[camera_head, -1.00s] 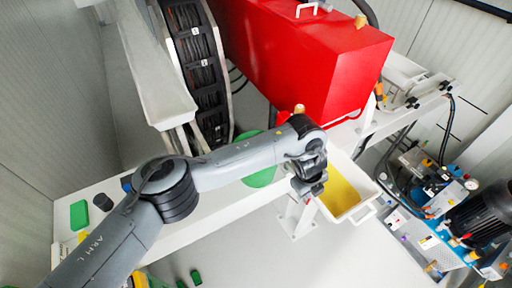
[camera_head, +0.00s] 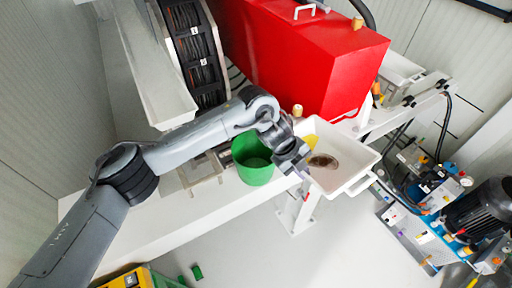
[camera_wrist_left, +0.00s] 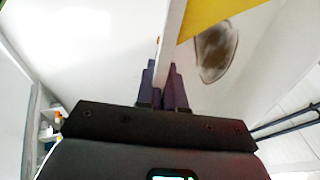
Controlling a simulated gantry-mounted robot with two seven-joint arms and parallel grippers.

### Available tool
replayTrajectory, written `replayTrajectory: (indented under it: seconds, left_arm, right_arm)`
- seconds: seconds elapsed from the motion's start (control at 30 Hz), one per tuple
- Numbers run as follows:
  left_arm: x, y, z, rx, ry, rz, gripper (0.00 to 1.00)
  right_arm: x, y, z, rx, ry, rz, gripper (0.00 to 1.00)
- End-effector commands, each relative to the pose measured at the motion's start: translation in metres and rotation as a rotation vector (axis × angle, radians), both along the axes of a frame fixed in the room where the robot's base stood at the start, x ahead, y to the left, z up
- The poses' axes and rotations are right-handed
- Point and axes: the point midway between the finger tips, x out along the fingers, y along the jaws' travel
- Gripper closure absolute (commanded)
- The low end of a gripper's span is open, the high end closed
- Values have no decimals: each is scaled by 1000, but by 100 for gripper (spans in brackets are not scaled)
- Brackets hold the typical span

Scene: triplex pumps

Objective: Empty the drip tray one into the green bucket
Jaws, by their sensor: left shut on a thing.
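The white drip tray (camera_head: 352,160) is in my left gripper (camera_head: 296,167), to the right of the green bucket (camera_head: 255,160). The gripper is shut on the tray's near-left wall; in the left wrist view the fingers (camera_wrist_left: 165,90) pinch that thin wall (camera_wrist_left: 173,40). Yellow liquid (camera_head: 311,142) shows as a small patch at the tray's left side, and a dark brown stain (camera_head: 323,160) lies on its floor. The tray looks tilted. The bucket stands open on the white bench, its right rim partly behind my gripper. My right gripper is not in view.
A big red housing (camera_head: 310,55) stands behind the tray. A white chute and a black ribbed wheel (camera_head: 195,50) are at upper left. Pumps and a black motor (camera_head: 480,215) stand at right. A yellow-green case (camera_head: 135,278) is at the lower left.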

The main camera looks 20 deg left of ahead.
Motion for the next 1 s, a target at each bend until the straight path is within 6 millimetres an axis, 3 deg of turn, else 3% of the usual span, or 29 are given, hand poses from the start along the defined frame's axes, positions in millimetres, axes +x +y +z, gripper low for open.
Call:
replayTrajectory:
  seconds: [1.0]
  left_arm:
    - [8,34,32,-253,47,0,100]
  right_arm:
    - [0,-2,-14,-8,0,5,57]
